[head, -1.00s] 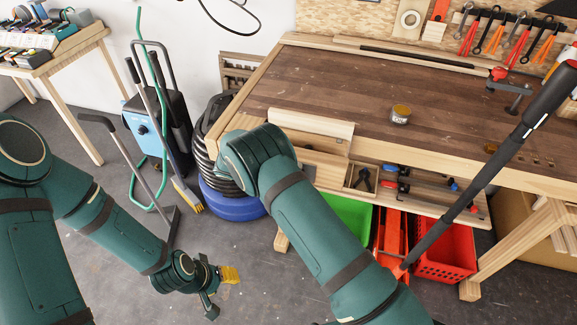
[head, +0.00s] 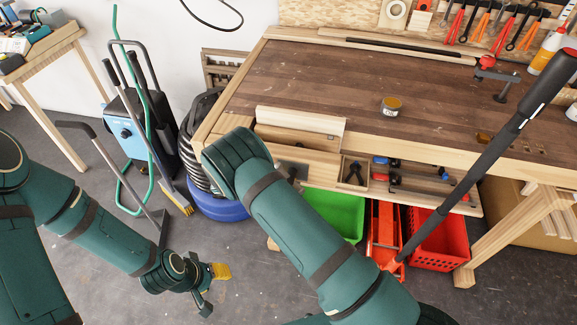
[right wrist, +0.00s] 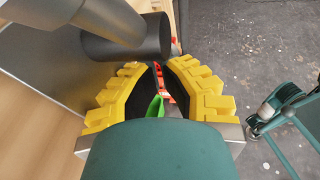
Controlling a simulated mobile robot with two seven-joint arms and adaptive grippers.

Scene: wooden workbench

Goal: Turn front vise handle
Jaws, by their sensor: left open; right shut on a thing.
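The front vise (head: 300,121) has a pale wooden jaw at the left front of the workbench. A dark metal part of it shows just beside my right arm in the head view. In the right wrist view a dark cylinder (right wrist: 125,38) and a grey metal bar of the vise lie at the upper left. In the head view my right arm hides that gripper. My left gripper (head: 212,287) is open and empty above the floor, away from the bench.
The workbench top (head: 320,85) holds a small tin (head: 391,106). Below stand a green crate (head: 345,215) and a red crate (head: 440,243). A blue-based black coil, brooms and a blue-black machine stand left of the bench. The floor around my left gripper is clear.

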